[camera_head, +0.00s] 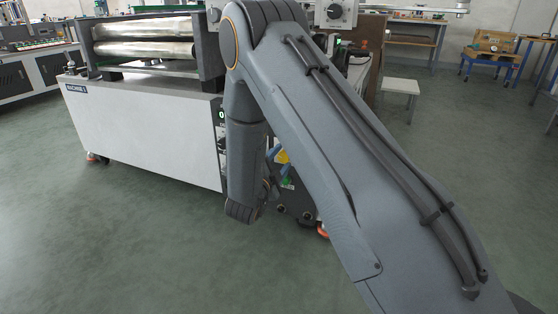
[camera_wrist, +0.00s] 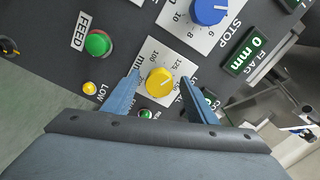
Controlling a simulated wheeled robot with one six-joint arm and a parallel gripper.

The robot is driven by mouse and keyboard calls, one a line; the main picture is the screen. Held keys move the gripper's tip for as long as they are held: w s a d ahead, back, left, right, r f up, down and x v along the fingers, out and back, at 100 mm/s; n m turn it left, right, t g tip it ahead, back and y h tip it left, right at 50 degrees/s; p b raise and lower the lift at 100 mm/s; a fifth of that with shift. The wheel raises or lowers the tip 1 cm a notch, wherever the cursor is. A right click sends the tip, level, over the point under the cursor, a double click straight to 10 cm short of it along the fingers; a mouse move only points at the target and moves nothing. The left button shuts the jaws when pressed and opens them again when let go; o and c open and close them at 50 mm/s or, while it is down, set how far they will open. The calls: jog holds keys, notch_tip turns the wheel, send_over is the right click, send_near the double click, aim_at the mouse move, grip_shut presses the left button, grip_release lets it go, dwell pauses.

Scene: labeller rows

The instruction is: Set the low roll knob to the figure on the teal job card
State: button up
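A yellow knob (camera_wrist: 160,82) sits on a white dial plate marked in mm, with 100 and 125 readable, on a dark panel. My gripper (camera_wrist: 161,77) is open, its blue fingers to either side of this knob with gaps showing. I cannot tell how deep they reach. The label beside the yellow knob is mostly hidden by a finger, so I cannot confirm it is the low roll knob. In the head view the yellow knob (camera_head: 282,157) shows small beside my arm, with my gripper mostly hidden. I make out no teal job card in either view.
A blue knob (camera_wrist: 208,12) on a numbered dial is above, near the word STOP. A green button (camera_wrist: 99,43) is under FEED, and a small yellow lamp (camera_wrist: 90,88) is by LOW. A display (camera_wrist: 257,44) reads 0 mm. The white roller machine (camera_head: 140,125) stands left of my arm.

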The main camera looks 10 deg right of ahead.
jog(key=p+v, duration=0.3)
jog(key=v, duration=0.4)
jog(key=shift+s+a, duration=0.2)
jog(key=shift+s, duration=0.1)
